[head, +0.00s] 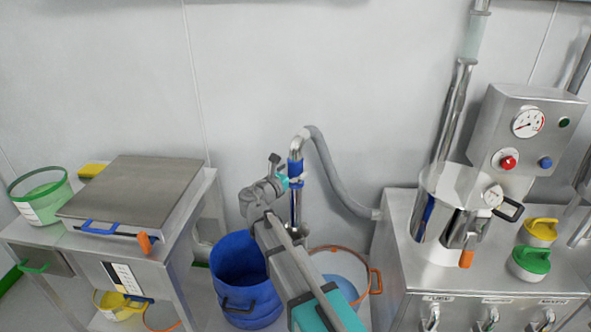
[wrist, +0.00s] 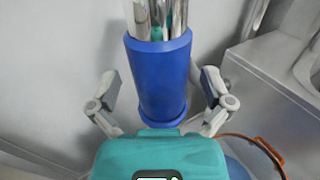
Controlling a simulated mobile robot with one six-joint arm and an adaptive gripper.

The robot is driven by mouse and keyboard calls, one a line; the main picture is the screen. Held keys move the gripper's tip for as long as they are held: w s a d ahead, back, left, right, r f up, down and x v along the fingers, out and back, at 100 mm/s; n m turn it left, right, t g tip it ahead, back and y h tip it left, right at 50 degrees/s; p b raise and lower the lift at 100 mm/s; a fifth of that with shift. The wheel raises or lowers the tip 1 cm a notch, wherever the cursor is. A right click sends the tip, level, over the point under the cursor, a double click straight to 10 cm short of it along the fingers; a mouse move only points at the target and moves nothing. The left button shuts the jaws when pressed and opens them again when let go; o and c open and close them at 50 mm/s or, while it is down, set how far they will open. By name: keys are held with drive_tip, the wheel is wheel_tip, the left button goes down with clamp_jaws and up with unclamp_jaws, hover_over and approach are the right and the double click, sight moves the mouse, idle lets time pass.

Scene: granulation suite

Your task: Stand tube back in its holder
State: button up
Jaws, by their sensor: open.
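The tube is a shiny metal pipe with a blue sleeve (head: 295,168) and a grey hose (head: 340,180) arching from its top. It stands roughly upright near the back wall in the head view. In the wrist view the blue sleeve (wrist: 158,82) fills the middle, with metal pipe above it. My gripper (wrist: 162,86) is open, one finger on each side of the sleeve, with gaps showing. In the head view my gripper (head: 284,178) is beside the sleeve. The tube's lower end is partly hidden by my arm, and I cannot make out a holder.
A blue drum (head: 240,270) stands on the floor left of my arm. A clear tub with an orange rim (head: 335,250) is to the right.

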drive_tip(key=v, duration=1)
drive_tip(key=shift+s, duration=0.2)
drive_tip(key=shift+a, duration=0.15)
idle(0.3)
drive_tip(key=s+d+f+m+g, duration=0.2)
drive_tip(key=d+f+m+g, duration=0.4)
drive_tip(key=d, duration=0.4)
drive_tip(key=s+d+f+m+g, duration=0.1)
drive_tip(key=d+f+m+g, duration=0.3)
drive_tip(key=d+m, duration=0.5)
drive_tip(key=s+d+f+m+g+y, duration=0.5)
drive_tip(key=s+d+f+m+y, duration=0.4)
drive_tip(key=s+m, duration=0.5)
wheel_tip(320, 180, up, 16)
drive_tip(key=w+d+p, duration=0.1)
drive_tip(key=p, duration=1.5)
drive_tip(key=shift+w+m, duration=0.2)
drive_tip(key=shift+m, duration=0.2)
drive_tip(key=shift+d, duration=0.1)
